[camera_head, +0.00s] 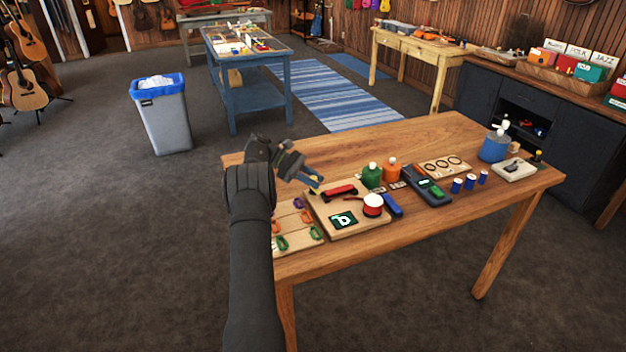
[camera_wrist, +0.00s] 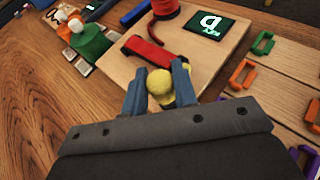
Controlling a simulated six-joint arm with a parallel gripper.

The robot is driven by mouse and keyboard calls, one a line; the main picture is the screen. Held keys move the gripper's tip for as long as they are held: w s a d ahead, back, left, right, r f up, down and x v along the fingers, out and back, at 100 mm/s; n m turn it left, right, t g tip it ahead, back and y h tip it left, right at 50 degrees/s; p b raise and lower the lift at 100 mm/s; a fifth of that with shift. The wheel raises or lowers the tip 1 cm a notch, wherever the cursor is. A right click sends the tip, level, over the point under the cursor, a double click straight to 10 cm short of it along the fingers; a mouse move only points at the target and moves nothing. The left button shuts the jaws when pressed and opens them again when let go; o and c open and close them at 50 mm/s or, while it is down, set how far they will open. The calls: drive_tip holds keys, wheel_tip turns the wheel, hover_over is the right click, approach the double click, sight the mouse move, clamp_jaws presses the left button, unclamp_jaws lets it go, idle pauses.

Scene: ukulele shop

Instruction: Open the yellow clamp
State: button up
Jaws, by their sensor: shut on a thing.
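My gripper (camera_wrist: 160,82) is shut on a rounded yellow piece (camera_wrist: 160,86), held between its two blue fingertips at the near edge of a wooden board (camera_wrist: 205,75). This is the only yellow piece at the gripper and seems to be the yellow clamp. Its full shape is hidden by the fingers and palm. I cannot tell whether it rests on the board or is raised, or whether it is open. In the head view my gripper (camera_head: 312,183) is low over the board's back left corner, beside a red bar-shaped thing (camera_head: 339,191).
On the board are a red and white pot (camera_head: 373,204) and a dark green card (camera_head: 343,221). A light tray (camera_head: 284,218) with several coloured loops adjoins it. Green (camera_head: 371,175) and orange (camera_head: 392,169) bottles stand close behind. The table's back left is bare.

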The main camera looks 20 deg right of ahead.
sight(314, 178)
idle(0.3)
drive_tip(key=o, duration=1)
drive_tip(key=r, duration=0.4)
drive_tip(key=shift+s+d+r, duration=0.15)
drive_tip(key=shift+s+r, duration=0.05)
drive_tip(key=shift+r, duration=0.1)
drive_tip(key=s+d+r, duration=0.2)
drive_tip(key=s, duration=0.1)
drive_tip(key=s+d+r, duration=0.2)
drive_tip(key=s, duration=0.1)
drive_tip(key=s+d+r, duration=0.2)
drive_tip(key=s, duration=0.1)
drive_tip(key=shift+s+r, duration=0.2)
drive_tip(key=shift+s, duration=0.05)
drive_tip(key=shift+a, duration=0.1)
